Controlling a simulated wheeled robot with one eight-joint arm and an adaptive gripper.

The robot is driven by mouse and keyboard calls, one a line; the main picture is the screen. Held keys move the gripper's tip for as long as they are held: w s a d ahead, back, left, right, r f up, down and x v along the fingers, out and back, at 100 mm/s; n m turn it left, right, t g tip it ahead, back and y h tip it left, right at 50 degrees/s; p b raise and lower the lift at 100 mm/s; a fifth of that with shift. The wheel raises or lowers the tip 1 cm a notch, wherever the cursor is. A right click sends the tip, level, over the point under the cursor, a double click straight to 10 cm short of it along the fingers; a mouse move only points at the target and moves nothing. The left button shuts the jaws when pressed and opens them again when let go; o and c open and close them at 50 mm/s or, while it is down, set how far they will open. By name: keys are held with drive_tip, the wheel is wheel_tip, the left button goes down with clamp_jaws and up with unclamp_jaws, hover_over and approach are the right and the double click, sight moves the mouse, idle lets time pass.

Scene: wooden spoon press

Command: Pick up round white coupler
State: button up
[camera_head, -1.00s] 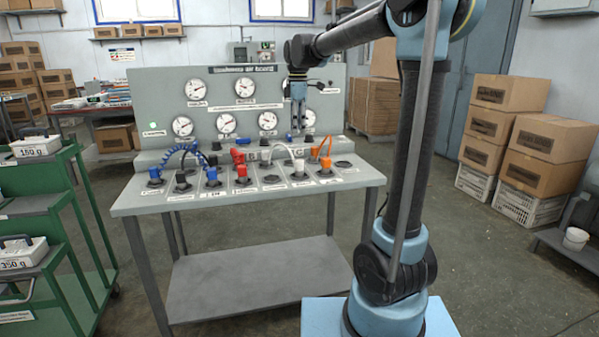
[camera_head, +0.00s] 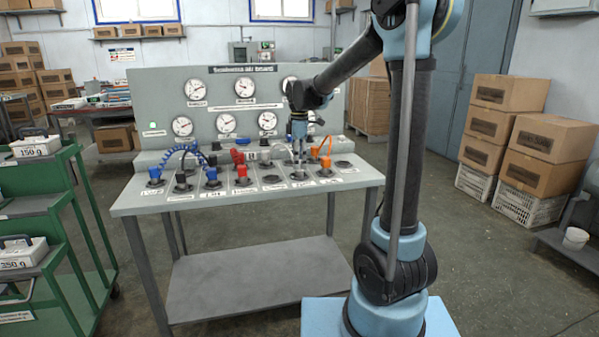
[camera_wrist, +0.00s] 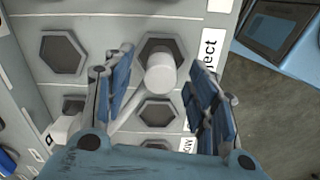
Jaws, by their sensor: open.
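The round white coupler (camera_wrist: 160,74) shows in the wrist view at a hexagonal socket, with a pale hose (camera_wrist: 126,103) running from it to the lower left. My gripper (camera_wrist: 161,62) is open, with one blue-padded finger on each side of the coupler. A gap shows between the coupler and each finger. In the head view my gripper (camera_head: 299,157) points down over the front row of the bench panel (camera_head: 145,200), and mostly hides the coupler there.
Blue (camera_head: 212,175), red (camera_head: 241,172) and orange (camera_head: 326,163) couplers with hoses stand along the same panel. Empty hexagonal sockets (camera_wrist: 63,54) lie around the white coupler. Gauges stand on the upright board (camera_head: 160,95) behind. A green cart (camera_head: 75,190) is at the left.

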drive_tip(key=shift+f, duration=1.1)
drive_tip(key=c, duration=1.2)
